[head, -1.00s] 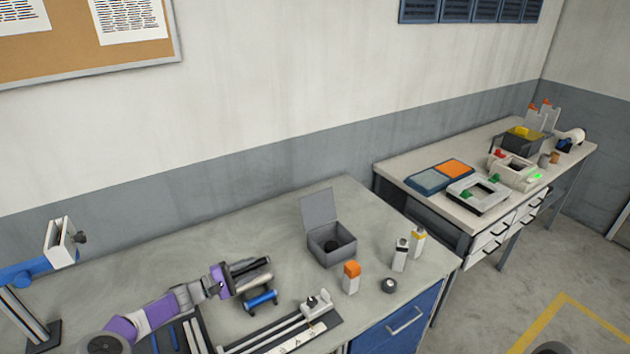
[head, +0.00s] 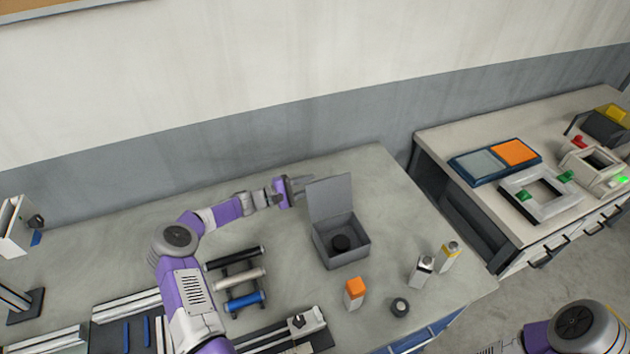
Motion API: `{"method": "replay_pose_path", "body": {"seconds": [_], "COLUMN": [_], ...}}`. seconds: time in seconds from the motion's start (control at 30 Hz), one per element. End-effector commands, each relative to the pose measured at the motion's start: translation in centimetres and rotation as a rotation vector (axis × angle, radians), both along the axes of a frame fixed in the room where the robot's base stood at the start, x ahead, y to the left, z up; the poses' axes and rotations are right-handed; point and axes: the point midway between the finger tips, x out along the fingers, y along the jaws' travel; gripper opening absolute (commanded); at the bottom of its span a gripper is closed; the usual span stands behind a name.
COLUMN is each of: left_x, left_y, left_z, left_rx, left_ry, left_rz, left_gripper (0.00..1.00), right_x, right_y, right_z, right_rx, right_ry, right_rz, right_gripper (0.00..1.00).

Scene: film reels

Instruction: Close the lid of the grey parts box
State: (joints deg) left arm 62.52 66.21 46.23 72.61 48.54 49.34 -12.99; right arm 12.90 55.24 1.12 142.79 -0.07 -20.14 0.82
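The grey parts box (head: 356,252) stands on the near table with its lid (head: 330,197) raised upright at the back. A black round part (head: 341,243) lies inside it. My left gripper (head: 300,187) is just left of the raised lid, near its upper left edge. The fingers are small and partly merge with the lid, so whether they touch it or stand open is unclear. My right arm shows at the lower right corner, over the floor; its gripper is out of the picture.
The table behind my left arm is clear.

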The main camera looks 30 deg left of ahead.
Motion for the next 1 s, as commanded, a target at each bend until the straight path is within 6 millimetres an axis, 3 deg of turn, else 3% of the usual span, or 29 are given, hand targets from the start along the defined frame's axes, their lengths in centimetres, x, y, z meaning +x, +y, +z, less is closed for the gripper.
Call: {"method": "replay_pose_path", "body": {"seconds": [0.2,0.47,0.5,0.73,1.0], "left_x": [1.6,1.7,1.7,1.7,1.7], "left_y": [-1.3,-1.5,-1.5,-1.5,-1.4], "left_z": [0.0,0.0,0.0,0.0,0.2], "left_rx": [-0.001,0.0,0.0,0.0,-0.001], "left_ry": [-0.001,0.0,0.0,0.0,-0.002], "left_rz": [0.0,0.001,0.001,0.001,0.002], "left_gripper": [0.37,0.37,0.35,0.0,0.0], "right_x": [0.1,0.1,0.1,0.1,0.1], "right_y": [0.0,0.0,0.0,0.0,0.0], "right_z": [0.2,0.2,0.2,0.2,0.2], "right_rx": [0.0,0.0,0.0,0.0,0.0], "right_ry": [-0.002,-0.002,-0.002,-0.002,-0.002], "right_rz": [-0.001,-0.001,-0.001,-0.001,-0.001], "right_gripper": [0.72,0.72,0.72,0.72,0.72]}}
